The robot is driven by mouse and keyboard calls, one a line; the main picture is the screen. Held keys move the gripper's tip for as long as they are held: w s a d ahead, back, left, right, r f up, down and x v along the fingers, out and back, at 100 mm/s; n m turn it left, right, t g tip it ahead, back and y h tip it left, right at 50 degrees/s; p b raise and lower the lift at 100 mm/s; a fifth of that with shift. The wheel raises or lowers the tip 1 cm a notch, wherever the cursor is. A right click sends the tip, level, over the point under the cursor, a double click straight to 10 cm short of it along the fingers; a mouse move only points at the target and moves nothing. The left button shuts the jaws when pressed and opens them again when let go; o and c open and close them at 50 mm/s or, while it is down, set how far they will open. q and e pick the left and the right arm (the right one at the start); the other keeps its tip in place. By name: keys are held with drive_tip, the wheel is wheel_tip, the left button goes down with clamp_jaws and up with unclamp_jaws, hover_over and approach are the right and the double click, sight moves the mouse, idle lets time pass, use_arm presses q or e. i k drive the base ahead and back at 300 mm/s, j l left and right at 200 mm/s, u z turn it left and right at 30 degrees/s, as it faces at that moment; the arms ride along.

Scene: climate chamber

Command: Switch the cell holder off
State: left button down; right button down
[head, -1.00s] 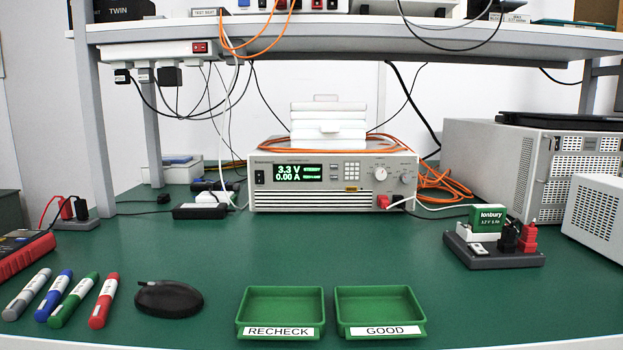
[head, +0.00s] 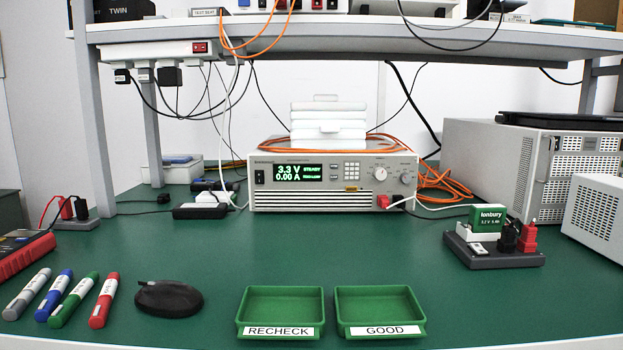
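The cell holder (head: 500,257) is a dark grey block on the right of the green bench in the head view. A green and white cell labelled Ionbury (head: 488,221) sits upright in its white cradle. A small pale switch (head: 478,249) is on the holder's front left; its position is too small to tell. Black (head: 508,238) and red (head: 529,237) plugs stand on the holder's right side. Neither of my grippers is in view.
Two green trays, RECHECK (head: 281,333) and GOOD (head: 385,332), lie at the front middle. Several markers (head: 65,298) and a black mouse-like object (head: 168,299) lie at front left. A power supply (head: 333,199) reads 3.3 V, 0.00 A. The bench between is clear.

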sight(477, 247)
drive_tip(key=i+l+u, duration=0.1)
drive_tip(key=l, duration=0.25)
drive_tip(key=i+l+u, duration=0.25)
drive_tip(key=l, duration=0.4)
drive_tip(key=i+l+u, duration=0.15)
drive_tip(key=l, duration=0.25)
